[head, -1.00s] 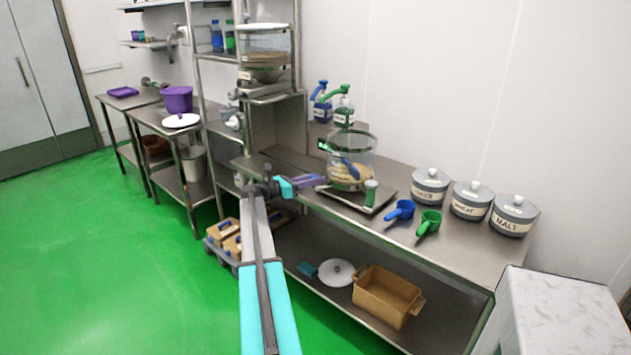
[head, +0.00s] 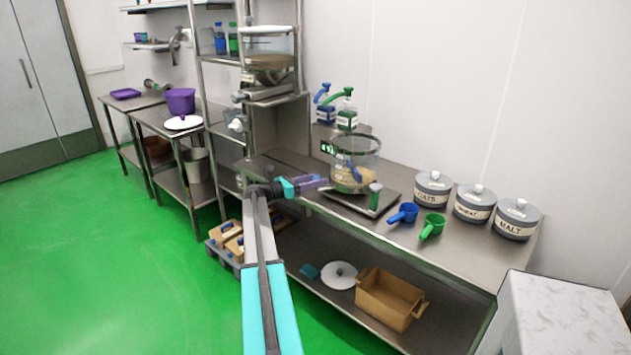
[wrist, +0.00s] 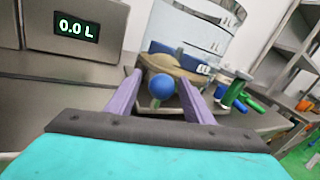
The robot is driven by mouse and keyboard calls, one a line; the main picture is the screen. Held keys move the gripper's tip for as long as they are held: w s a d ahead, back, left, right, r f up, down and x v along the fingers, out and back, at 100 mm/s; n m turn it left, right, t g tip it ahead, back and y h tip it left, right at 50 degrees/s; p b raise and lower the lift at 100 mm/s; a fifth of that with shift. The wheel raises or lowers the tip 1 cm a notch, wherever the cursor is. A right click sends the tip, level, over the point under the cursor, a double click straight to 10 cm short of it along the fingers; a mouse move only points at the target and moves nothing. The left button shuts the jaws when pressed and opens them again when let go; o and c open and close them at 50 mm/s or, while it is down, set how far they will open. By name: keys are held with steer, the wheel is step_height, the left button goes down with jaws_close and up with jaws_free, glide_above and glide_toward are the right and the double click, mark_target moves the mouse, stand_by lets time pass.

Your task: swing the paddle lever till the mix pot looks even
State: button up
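The mix pot (head: 355,150) is a clear glass vessel with a tan mass low inside. It stands on a dark tray on the steel bench. I cannot tell whether the mass is even. In the wrist view the pot (wrist: 200,30) is close ahead, with marked lines on its wall. A blue ball knob (wrist: 162,87), apparently the paddle lever's end, shows in front of it. My gripper (wrist: 160,78) has its purple fingers apart, one on each side of the knob, with gaps visible. In the head view my gripper (head: 325,183) is just left of the pot.
A display (wrist: 76,27) reads 0.0 L beside the pot. Blue (head: 403,213) and green (head: 432,226) scoops and several lidded canisters (head: 475,203) stand to the right. Pump bottles (head: 346,110) stand behind.

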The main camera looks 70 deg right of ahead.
steer(key=b+v, duration=0.2)
steer(key=v, duration=1.1)
steer(key=shift+w+a, duration=0.25)
steer(key=shift+a, duration=0.05)
